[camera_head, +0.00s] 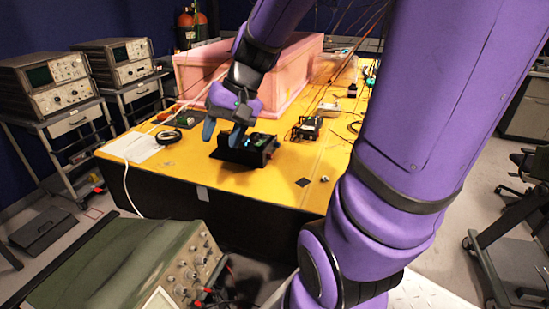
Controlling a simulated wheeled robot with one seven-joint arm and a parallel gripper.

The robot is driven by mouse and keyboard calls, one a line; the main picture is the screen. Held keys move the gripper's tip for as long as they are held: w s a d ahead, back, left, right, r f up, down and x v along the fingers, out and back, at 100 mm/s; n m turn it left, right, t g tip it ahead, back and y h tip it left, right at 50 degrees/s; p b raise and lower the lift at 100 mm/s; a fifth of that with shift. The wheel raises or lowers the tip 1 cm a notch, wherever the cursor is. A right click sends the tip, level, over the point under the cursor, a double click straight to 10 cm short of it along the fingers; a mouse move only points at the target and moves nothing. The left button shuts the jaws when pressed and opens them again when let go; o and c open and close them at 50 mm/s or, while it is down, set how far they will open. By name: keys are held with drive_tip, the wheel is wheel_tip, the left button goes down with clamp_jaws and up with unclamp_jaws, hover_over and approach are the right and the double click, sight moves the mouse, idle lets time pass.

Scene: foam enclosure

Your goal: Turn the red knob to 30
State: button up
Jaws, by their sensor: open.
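A small black box-shaped device (258,155) sits on the yellow tabletop (190,172) near its front edge. It has a few small lit or coloured spots on top. I cannot make out a red knob on it; the part under my gripper is hidden or too small to tell. My gripper (223,134) points down with its two blue fingers apart, open and with nothing seen between them. It is at the left end of the black device, and I cannot tell whether it touches it.
A pink foam enclosure (200,77) stands behind the device. A dark round object (169,137) and white paper (131,147) lie to the left. Small electronics (307,127) and wires lie to the right. A green instrument (125,265) stands in front of the table.

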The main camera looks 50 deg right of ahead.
drive_tip(key=w+d+f+m+t+y, duration=0.2)
drive_tip(key=w+d+f+m+y, duration=0.15)
drive_tip(key=w+d+f, duration=0.3)
drive_tip(key=m+t+h, duration=0.6)
drive_tip(key=m+t, duration=0.4)
drive_tip(key=m, duration=0.7)
approach(272, 156)
drive_tip(key=x, duration=0.9)
drive_tip(key=shift+d+f, duration=0.1)
drive_tip(key=c, duration=0.9)
